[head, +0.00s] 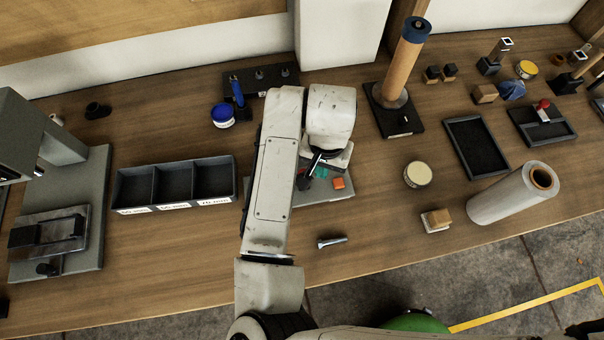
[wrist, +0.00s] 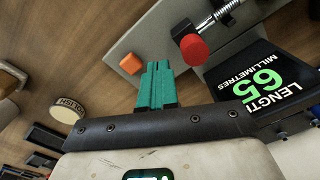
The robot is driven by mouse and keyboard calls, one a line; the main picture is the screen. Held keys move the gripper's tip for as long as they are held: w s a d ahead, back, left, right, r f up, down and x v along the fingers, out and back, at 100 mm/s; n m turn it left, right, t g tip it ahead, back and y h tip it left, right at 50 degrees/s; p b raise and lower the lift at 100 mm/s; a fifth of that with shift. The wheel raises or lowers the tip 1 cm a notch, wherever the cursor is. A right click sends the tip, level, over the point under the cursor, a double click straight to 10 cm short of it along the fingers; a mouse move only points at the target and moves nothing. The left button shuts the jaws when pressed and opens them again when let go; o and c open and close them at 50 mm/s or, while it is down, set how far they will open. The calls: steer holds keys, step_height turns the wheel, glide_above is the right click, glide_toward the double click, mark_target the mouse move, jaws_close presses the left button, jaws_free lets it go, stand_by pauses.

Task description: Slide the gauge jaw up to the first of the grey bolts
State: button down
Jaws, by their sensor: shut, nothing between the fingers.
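The gauge has a grey plate (head: 312,194) on the bench, partly hidden by my arm. An orange block (head: 338,183) sits on it, also in the wrist view (wrist: 130,63). A red-ended piece (wrist: 194,48) on a shiny ridged rod (wrist: 222,14) lies over the plate; I cannot tell which piece is the jaw. The display (wrist: 265,88) reads LENGTH 65 MILLIMETRES. One grey bolt (head: 332,242) lies loose on the bench before the gauge.
A three-compartment dark bin (head: 175,184) with labels stands left of my arm. The bench front around the bolt is clear.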

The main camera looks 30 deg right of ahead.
steer(key=shift+w+a, duration=0.1)
steer(key=shift+a, duration=0.1)
steer(key=shift+w+a, duration=0.2)
steer(key=shift+a, duration=0.5)
steer(key=shift+a, duration=0.1)
stand_by(0.8)
steer(key=shift+s+d, duration=0.15)
steer(key=shift+d, duration=0.45)
step_height(320, 180, up, 8)
steer(key=p, duration=0.6)
steer(key=shift+p, duration=0.4)
